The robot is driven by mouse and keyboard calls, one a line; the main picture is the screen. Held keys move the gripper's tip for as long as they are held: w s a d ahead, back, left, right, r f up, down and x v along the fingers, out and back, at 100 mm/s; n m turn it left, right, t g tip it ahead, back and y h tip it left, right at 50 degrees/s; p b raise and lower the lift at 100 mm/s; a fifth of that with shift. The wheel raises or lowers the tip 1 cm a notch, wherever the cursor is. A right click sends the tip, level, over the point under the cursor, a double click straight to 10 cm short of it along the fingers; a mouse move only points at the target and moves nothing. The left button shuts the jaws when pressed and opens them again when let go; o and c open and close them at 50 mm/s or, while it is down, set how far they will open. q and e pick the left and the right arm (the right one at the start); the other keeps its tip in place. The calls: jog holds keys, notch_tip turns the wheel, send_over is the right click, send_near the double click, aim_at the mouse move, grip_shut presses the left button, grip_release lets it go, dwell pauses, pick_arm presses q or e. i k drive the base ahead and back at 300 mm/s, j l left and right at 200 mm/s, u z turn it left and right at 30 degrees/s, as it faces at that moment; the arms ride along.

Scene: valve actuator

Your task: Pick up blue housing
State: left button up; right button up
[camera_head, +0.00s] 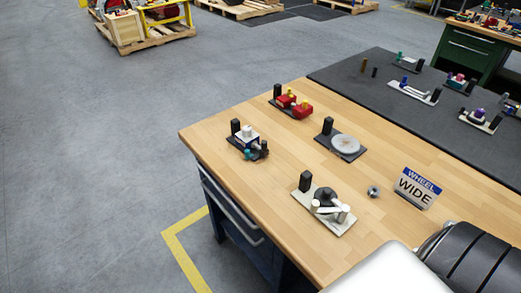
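A small part with a blue body and a whitish top, which looks like the blue housing (247,139), sits on a dark fixture plate near the left edge of the wooden workbench (280,190). A black upright block (235,127) stands beside it, and small dark and teal pieces lie at its front right. It is too small to make out finer detail. Neither gripper shows. A white and black part of my own body fills the bottom right corner and hides that part of the bench.
Nearby fixtures hold red parts (294,105), a round grey disc (345,144) and a dark knob with white pieces (327,205). A dark mat (390,80) carries more fixtures. Floor at left is clear.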

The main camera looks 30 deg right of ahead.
aim_at(242, 142)
jog(key=z, duration=1.15)
jog(key=i+j+z, duration=0.2)
jog(key=j+z, duration=0.2)
jog(key=i+j+z, duration=0.1)
jog(key=j+z, duration=1)
jog(key=j, duration=0.25)
jog(key=j+z, duration=0.1)
jog(key=j, duration=1.3)
jog(key=k, duration=0.05)
